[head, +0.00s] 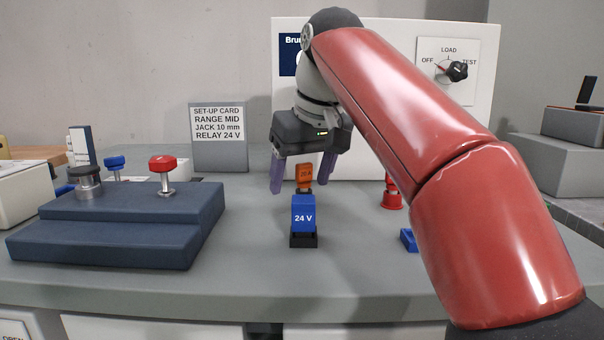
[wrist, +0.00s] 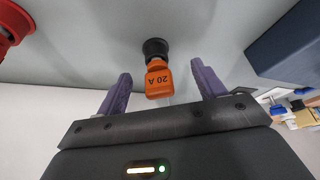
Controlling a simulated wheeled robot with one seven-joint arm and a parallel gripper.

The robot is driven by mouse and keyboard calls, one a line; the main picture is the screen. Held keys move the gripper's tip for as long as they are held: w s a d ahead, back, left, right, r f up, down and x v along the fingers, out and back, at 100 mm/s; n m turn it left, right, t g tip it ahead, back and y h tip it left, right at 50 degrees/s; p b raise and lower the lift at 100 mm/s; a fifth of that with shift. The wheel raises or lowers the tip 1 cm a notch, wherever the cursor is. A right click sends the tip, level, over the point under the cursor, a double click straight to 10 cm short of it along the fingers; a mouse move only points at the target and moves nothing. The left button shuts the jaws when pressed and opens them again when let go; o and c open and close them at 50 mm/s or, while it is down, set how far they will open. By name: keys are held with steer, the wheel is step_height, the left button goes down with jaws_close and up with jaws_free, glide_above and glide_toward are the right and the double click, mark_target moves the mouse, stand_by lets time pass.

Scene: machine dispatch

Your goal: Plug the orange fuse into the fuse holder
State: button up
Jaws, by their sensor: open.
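The orange fuse (head: 304,173), marked 20 A, stands upright behind the blue 24 V relay in the head view. In the wrist view the fuse (wrist: 159,80) sits on a round black base (wrist: 155,48), which looks like the fuse holder; how deep it sits in it I cannot tell. My gripper (head: 303,188) is open, with its purple fingers on either side of the fuse. In the wrist view the fingers of my gripper (wrist: 160,85) stand apart from the fuse, with a gap on both sides.
The blue 24 V relay (head: 303,214) stands on a black socket in front of the fuse. A red part (head: 391,195) and a small blue block (head: 409,240) are at right. A dark blue stepped block (head: 130,225) with knobs is at left. A set-up card (head: 219,135) stands behind.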

steer(key=shift+r+p, duration=3.05)
steer(key=shift+p, duration=0.25)
steer(key=shift+s, duration=0.1)
